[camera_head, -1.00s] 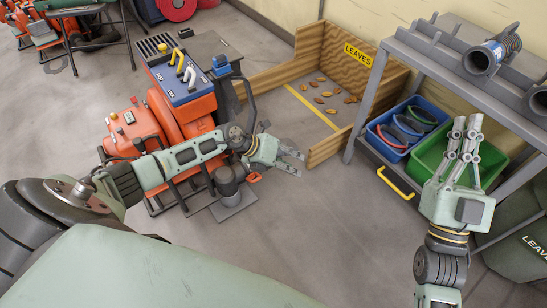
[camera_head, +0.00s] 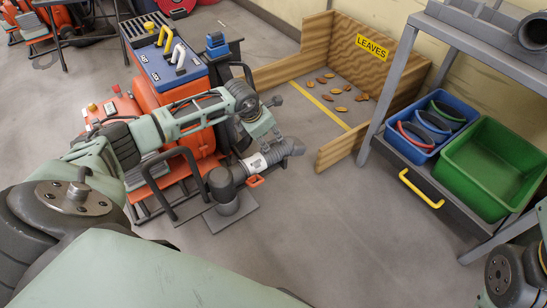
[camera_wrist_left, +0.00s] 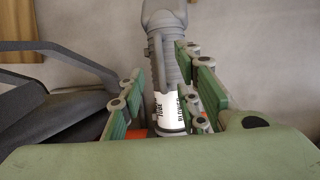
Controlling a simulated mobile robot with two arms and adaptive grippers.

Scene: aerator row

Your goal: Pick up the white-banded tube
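The white-banded tube (camera_head: 257,163) is a grey, partly ribbed elbow. It lies beside the round grey outlet (camera_head: 224,186) at the orange machine's foot; whether it is joined there I cannot tell. In the left wrist view its white band (camera_wrist_left: 168,112) carries black lettering, and the grey part runs away from the camera. My left gripper (camera_head: 268,142) is over the tube in the head view. In the wrist view the left gripper (camera_wrist_left: 161,68) is open, one finger on each side of the tube, with a narrow gap on the left. Its fingertips are mostly hidden in the head view.
The orange machine (camera_head: 176,95) stands close beside the tube. A wooden LEAVES bin (camera_head: 343,150) is behind, right. A grey rack (camera_head: 385,110) holds a blue bin (camera_head: 411,153) and an empty green bin (camera_head: 490,160). The floor between is clear.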

